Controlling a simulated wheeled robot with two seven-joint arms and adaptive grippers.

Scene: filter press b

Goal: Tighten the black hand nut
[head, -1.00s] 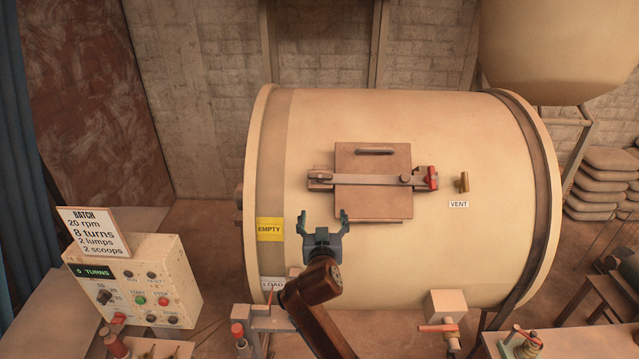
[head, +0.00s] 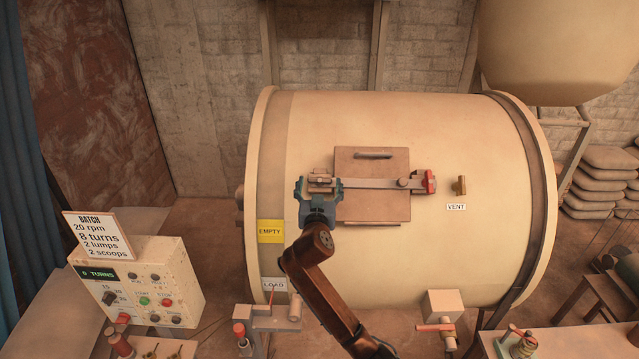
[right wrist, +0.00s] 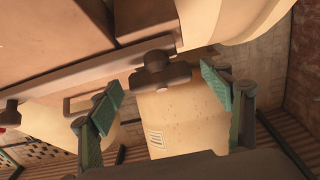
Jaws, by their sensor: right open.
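The dark hand nut (right wrist: 160,74) shows in the right wrist view as a T-shaped knob at the end of the clamp bar (right wrist: 75,85). In the head view the bar (head: 375,183) crosses the square hatch cover (head: 373,208) on the big cream drum. My right gripper (head: 319,186) is at the bar's left end, largely covering the nut there. In the right wrist view my right gripper (right wrist: 160,85) is open, with one finger on each side of the nut and visible gaps. My left gripper is not in view.
A red handle (head: 430,181) sits at the bar's right end, with a brass vent fitting (head: 459,186) beyond it. A control box (head: 140,287) with a batch card stands at lower left. A red-handled valve (head: 436,327) is below the drum.

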